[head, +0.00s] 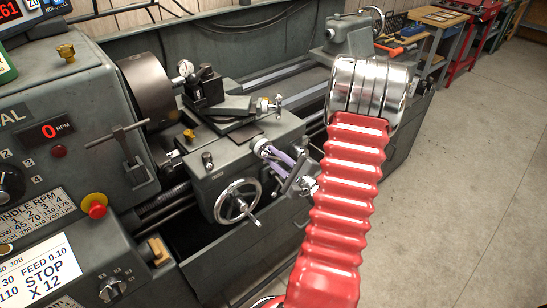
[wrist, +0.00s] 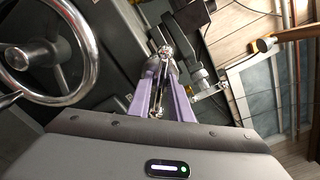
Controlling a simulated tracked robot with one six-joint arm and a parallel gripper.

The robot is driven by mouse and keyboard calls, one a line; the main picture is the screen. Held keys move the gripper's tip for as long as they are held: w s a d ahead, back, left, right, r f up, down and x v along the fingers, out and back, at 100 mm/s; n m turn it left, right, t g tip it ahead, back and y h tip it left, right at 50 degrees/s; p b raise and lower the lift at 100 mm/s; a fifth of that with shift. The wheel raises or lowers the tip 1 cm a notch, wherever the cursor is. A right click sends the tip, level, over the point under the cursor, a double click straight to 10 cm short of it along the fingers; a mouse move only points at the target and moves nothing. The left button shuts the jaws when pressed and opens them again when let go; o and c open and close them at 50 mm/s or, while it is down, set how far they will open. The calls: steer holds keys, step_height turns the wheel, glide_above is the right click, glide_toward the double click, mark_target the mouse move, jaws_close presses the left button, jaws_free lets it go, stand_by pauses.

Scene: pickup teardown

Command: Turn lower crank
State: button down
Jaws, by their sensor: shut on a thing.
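The lower crank (head: 259,144) is a small chrome handle on the front of the lathe's cross slide. Only its end shows in the head view. My gripper (head: 270,152), with purple fingers, reaches it from the front right. In the wrist view my gripper (wrist: 163,75) is shut on the chrome lower crank (wrist: 164,51) between its fingertips. The fingers hide part of the crank. The upper crank (head: 272,104), also chrome, sits above and behind my gripper and is apart from it.
A large chrome handwheel (head: 238,202) is close below and left of my gripper. The chuck (head: 147,88) and the tool post (head: 203,88) stand at the upper left. A red emergency stop button (head: 96,210) is on the headstock. The concrete floor (head: 470,180) at right is clear.

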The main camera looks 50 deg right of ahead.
steer(key=shift+a+m, duration=0.1)
steer(key=shift+m, duration=0.2)
steer(key=m, duration=0.4)
steer(key=shift+f, duration=0.1)
steer(key=m, duration=0.4)
steer(key=shift+m, duration=0.4)
steer(key=c, duration=1.8)
jaws_free()
steer(key=shift+c, duration=0.2)
steer(key=shift+s, duration=0.1)
